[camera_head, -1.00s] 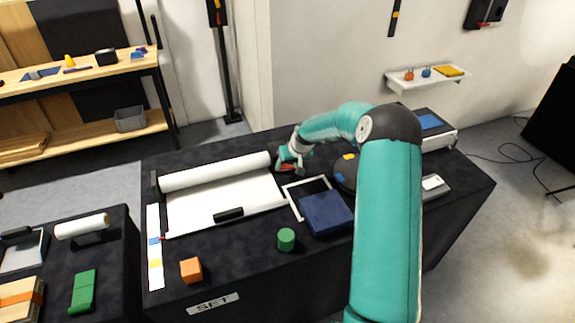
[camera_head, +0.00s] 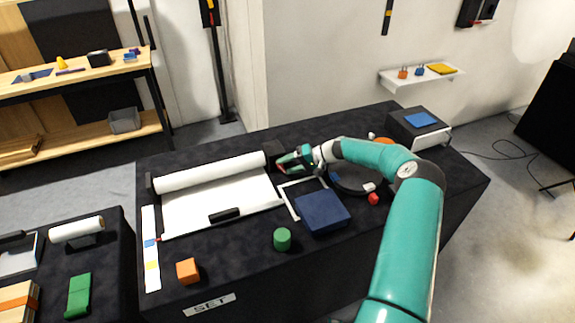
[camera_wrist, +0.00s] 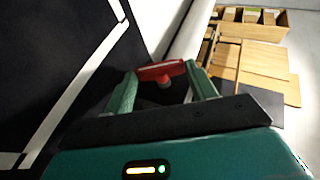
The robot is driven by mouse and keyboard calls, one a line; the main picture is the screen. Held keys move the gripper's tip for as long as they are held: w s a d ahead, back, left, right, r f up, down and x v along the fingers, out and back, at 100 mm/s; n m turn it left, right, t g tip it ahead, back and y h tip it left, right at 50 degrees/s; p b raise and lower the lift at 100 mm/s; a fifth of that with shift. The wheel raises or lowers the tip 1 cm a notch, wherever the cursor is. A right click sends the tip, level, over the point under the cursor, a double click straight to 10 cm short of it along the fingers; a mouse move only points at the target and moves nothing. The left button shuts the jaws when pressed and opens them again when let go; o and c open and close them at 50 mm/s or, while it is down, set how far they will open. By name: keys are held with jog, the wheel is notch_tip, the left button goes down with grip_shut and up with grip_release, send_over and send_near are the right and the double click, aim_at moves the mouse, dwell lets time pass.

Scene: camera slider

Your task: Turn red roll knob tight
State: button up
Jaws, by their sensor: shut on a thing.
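The red roll knob (camera_wrist: 160,72) shows in the wrist view between the two green fingers of my gripper (camera_wrist: 162,88), which is shut on it. In the head view my gripper (camera_head: 283,161) is at the right end of the white paper roll (camera_head: 212,172), by the dark end bracket (camera_head: 273,150). The knob is mostly hidden there behind the fingers. Whether the knob is tight cannot be told.
A white frame (camera_head: 290,207) and a blue box (camera_head: 322,211) lie just in front of my gripper. A dark round turntable (camera_head: 352,182) is under my forearm, with a small red piece (camera_head: 374,198) beside it. A green cylinder (camera_head: 282,239) and an orange cube (camera_head: 188,271) stand near the front edge.

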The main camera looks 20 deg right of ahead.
jog(key=shift+d+f+m+t+y, duration=0.1)
jog(key=shift+f+m+t+y, duration=0.1)
jog(key=shift+y, duration=0.35)
jog(key=shift+f+m+t+y, duration=0.1)
jog(key=shift+t+y, duration=0.1)
jog(key=shift+y, duration=0.35)
jog(key=o, duration=1)
